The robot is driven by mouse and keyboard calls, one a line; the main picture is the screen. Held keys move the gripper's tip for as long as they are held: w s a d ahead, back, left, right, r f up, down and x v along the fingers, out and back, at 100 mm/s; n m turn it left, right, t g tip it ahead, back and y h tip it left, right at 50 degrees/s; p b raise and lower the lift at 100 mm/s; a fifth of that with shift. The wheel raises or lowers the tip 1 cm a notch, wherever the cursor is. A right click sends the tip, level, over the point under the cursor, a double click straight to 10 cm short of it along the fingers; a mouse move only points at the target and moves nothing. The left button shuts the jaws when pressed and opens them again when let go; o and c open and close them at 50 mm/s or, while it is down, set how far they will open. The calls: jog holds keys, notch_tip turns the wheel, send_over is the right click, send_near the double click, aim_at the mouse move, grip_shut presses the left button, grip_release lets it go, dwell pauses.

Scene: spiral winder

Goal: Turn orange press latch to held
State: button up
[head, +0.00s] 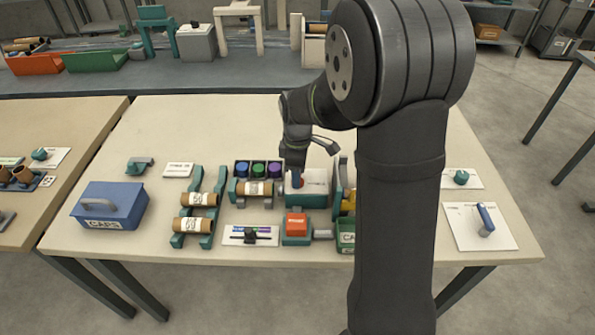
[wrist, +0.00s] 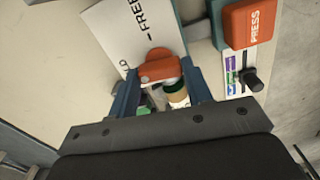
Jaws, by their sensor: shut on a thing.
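The orange press latch (wrist: 158,66) is a round knob with a flat grip, on a white plate (wrist: 118,30) lettered "FREE" and a second word that is partly hidden. My gripper (wrist: 168,82) is shut on the latch, with one blue finger on each side of its grip. In the head view my gripper (head: 296,180) points down onto the latch plate (head: 317,183), and only a little orange shows beside the fingers. The orange press block (head: 297,223) stands in front, and in the wrist view the block (wrist: 250,22) reads "PRESS".
A cardboard tube (head: 255,188) rests on a teal cradle just left of the latch. A colour slider panel (head: 250,236) lies in front of it. Two more tubes lie on a rack further left, near a blue caps box (head: 112,205). My arm hides part of the table's right side.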

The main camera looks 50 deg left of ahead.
jog(key=shift+n, duration=0.6)
jog(key=o, duration=1)
notch_tip(320, 180, up, 18)
jog(key=shift+f, duration=0.25)
jog(key=shift+f, duration=0.1)
notch_tip(320, 180, down, 17)
jog(key=shift+f, duration=0.2)
dwell(0.6)
